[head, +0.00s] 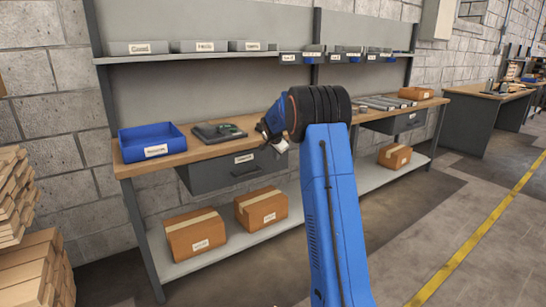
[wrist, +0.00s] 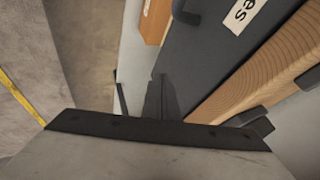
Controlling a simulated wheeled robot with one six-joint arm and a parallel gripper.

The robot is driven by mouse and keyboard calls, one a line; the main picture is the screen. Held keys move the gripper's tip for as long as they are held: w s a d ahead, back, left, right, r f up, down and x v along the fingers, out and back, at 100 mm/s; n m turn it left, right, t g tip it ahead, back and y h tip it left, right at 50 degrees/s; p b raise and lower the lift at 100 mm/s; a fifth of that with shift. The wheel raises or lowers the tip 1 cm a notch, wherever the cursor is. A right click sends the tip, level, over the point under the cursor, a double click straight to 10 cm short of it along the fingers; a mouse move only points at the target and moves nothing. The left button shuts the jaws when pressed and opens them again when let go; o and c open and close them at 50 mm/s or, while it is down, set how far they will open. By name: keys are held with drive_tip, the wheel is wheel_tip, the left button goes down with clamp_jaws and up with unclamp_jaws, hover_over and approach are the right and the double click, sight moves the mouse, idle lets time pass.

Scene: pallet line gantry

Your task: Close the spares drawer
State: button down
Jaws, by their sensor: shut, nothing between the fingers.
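The spares drawer (head: 215,178) is a dark grey drawer under the left part of the wooden workbench, with a white label and a dark handle on its front. In the wrist view its front (wrist: 208,55) fills the upper middle, and the label shows only the letters "es". How far it stands out is hard to tell. My gripper (head: 272,146) is near the drawer's right end, partly hidden by my wrist. In the wrist view my gripper (wrist: 160,82) is shut and empty, its fingertips at or very near the drawer front; contact cannot be told.
The bench top's wooden edge (wrist: 250,75) runs beside the drawer front. On the bench are a blue bin (head: 150,142) and a dark tray (head: 218,133). A second drawer (head: 400,122) is farther right. Cardboard boxes (head: 262,207) stand on the lower shelf. The floor in front is clear.

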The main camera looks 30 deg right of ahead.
drive_tip(key=v, duration=0.9)
drive_tip(key=shift+r, duration=0.15)
drive_tip(key=shift+a, duration=0.1)
drive_tip(key=s+a+r+n+y, duration=0.1)
drive_tip(key=s+a+r+n, duration=0.25)
drive_tip(key=s+a, duration=0.8)
drive_tip(key=s+a+r+n+y, duration=0.1)
drive_tip(key=s+a+r+n, duration=0.25)
drive_tip(key=s+a, duration=0.85)
drive_tip(key=s+a+f+n, duration=0.3)
drive_tip(key=s, duration=0.8)
drive_tip(key=s+a+f+n+y, duration=0.1)
drive_tip(key=s+a+f+n, duration=0.1)
drive_tip(key=s, duration=0.9)
drive_tip(key=s+a+f+n+g+y, duration=0.1)
drive_tip(key=s+a+f+n, duration=0.2)
drive_tip(key=s, duration=0.9)
wheel_tip(320, 180, down, 3)
drive_tip(key=shift+a+f+n, duration=0.2)
drive_tip(key=shift+a+n, duration=0.15)
drive_tip(key=shift+n, duration=0.35)
